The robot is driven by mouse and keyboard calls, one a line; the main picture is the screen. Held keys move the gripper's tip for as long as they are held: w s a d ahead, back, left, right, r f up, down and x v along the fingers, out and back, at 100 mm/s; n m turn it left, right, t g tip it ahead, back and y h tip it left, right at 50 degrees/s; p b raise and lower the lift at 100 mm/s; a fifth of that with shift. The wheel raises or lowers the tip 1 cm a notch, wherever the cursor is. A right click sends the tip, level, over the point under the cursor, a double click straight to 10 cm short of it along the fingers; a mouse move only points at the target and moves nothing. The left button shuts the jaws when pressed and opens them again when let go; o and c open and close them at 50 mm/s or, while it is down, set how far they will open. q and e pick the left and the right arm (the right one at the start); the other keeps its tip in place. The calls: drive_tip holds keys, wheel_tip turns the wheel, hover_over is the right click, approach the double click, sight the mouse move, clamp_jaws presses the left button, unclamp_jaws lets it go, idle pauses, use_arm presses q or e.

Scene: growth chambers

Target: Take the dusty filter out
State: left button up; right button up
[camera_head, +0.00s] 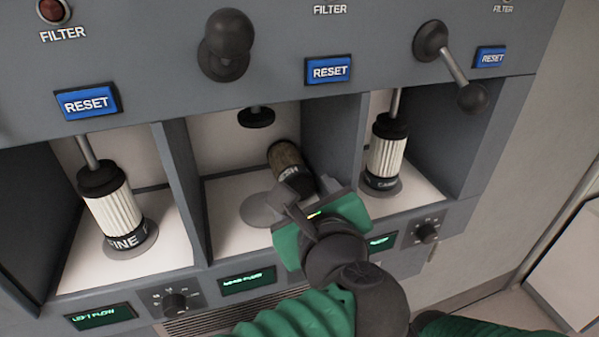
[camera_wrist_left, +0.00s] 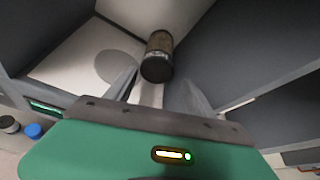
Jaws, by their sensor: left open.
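The dusty filter (camera_head: 287,160) is brown with a dark lettered end cap and is in the middle bay. It leans or lies off the round grey seat (camera_head: 257,212), towards the bay's right wall. A dark round clamp (camera_head: 256,117) hangs above, apart from it. My left gripper (camera_head: 305,207) is at the mouth of this bay, its fingers partly hidden in the head view. In the left wrist view the gripper (camera_wrist_left: 155,93) is open, and the filter (camera_wrist_left: 158,58) shows just beyond and between the fingertips, not gripped. My right gripper is not in view.
White pleated filters stand clamped in the left bay (camera_head: 115,212) and right bay (camera_head: 386,157). Dark dividing walls (camera_head: 330,135) flank the middle bay. Levers with ball knobs (camera_head: 226,45) (camera_head: 472,97) and blue RESET buttons (camera_head: 328,70) are above. Knobs (camera_head: 175,302) line the front edge.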

sight(296, 186)
use_arm(q)
drive_tip(key=x, duration=0.2)
drive_tip(key=p+x, duration=0.1)
drive_tip(key=x, duration=0.4)
drive_tip(key=shift+a+p, duration=0.4)
drive_tip(key=shift+w+a, duration=0.1)
drive_tip(key=shift+w, duration=0.05)
drive_tip(key=shift+s+d, duration=0.25)
drive_tip(key=shift+c, duration=0.9)
drive_tip(key=shift+s+d, duration=0.1)
drive_tip(key=shift+d, duration=0.05)
drive_tip(key=c, duration=1)
drive_tip(key=shift+f, duration=0.1)
